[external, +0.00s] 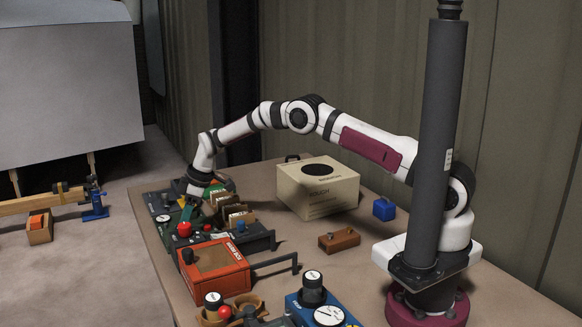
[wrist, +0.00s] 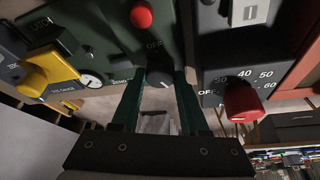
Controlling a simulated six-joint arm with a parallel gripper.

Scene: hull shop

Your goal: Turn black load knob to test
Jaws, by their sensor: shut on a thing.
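In the wrist view, a round black knob (wrist: 160,73) with a pale pointer mark sits on a dark green panel (wrist: 105,25). The letters OFF are printed beside it. My gripper (wrist: 161,70) has its two green fingers on either side of the knob and is shut on it. The pointer mark is on the knob's near side; I cannot read a TEST label. In the external view, my gripper (external: 187,205) reaches down among the control boxes at the bench's far left end. The knob is hidden there by the wrist and fingers.
A red button (wrist: 141,16) is close above the knob. A yellow lever (wrist: 48,70) and a gauge (wrist: 91,81) are left. A red dial knob (wrist: 242,102) is right. A cardboard box (external: 310,200) and an orange case (external: 215,268) stand on the bench.

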